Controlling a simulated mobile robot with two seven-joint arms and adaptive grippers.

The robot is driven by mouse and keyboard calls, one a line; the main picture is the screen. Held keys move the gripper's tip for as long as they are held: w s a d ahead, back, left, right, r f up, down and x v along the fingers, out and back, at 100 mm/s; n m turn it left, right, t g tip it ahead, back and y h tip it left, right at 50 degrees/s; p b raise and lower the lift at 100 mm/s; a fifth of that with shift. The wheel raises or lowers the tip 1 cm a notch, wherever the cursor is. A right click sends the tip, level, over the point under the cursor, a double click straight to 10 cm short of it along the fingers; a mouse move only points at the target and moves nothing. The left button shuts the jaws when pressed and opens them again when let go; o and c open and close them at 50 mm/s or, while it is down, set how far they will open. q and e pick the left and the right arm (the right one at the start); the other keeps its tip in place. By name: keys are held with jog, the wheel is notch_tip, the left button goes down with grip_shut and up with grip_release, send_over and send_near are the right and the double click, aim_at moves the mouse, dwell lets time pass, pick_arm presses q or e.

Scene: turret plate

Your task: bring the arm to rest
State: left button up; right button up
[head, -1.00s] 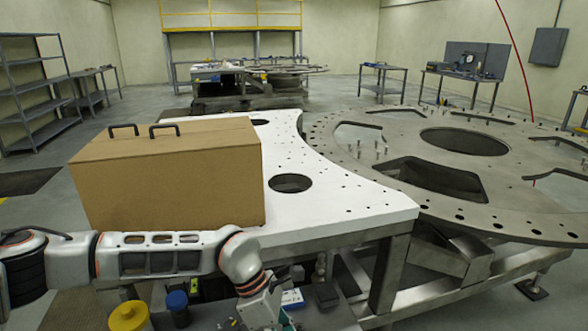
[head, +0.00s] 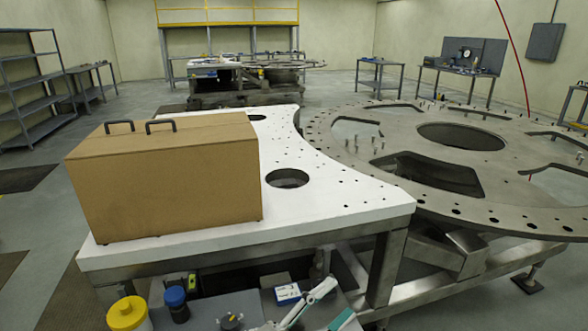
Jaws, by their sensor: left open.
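My left gripper (head: 320,308) shows at the bottom edge, low in front of the white table. Its pale fingers with teal pads are spread apart, and I see nothing between them. The rest of my left arm is out of the picture. My right gripper is not in view. The large grey turret plate (head: 400,128), with its round central hole and cut-outs, lies to the right, apart from the gripper.
A brown box (head: 170,185) with two dark handles stands on the white table top (head: 330,212). Below the table's front edge are a yellow-lidded container (head: 128,313), a blue-lidded container (head: 176,300) and a small blue-and-white box (head: 287,293). Open floor lies at left.

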pick_arm(q)
jog(key=s+a+f+n+t+y, duration=0.1)
jog(key=a+f+n+t+y, duration=0.1)
jog(key=a+f+n+y, duration=1.05)
jog(key=s+a+f+n+g+y, duration=0.1)
jog(key=s+a+f+n, duration=0.2)
jog(key=s+a+f, duration=0.2)
jog(key=s+a+f+n+g+y, duration=0.1)
jog(key=s+a+f+n+g, duration=0.1)
jog(key=s+a+f, duration=0.4)
jog(key=a+f+n, duration=0.1)
jog(key=a+f, duration=0.3)
jog(key=f, duration=0.2)
jog(key=shift+s+f+g, duration=0.15)
jog(key=shift+s+g, duration=0.05)
jog(key=shift+g, duration=0.1)
jog(key=shift+a, duration=0.1)
dwell(0.4)
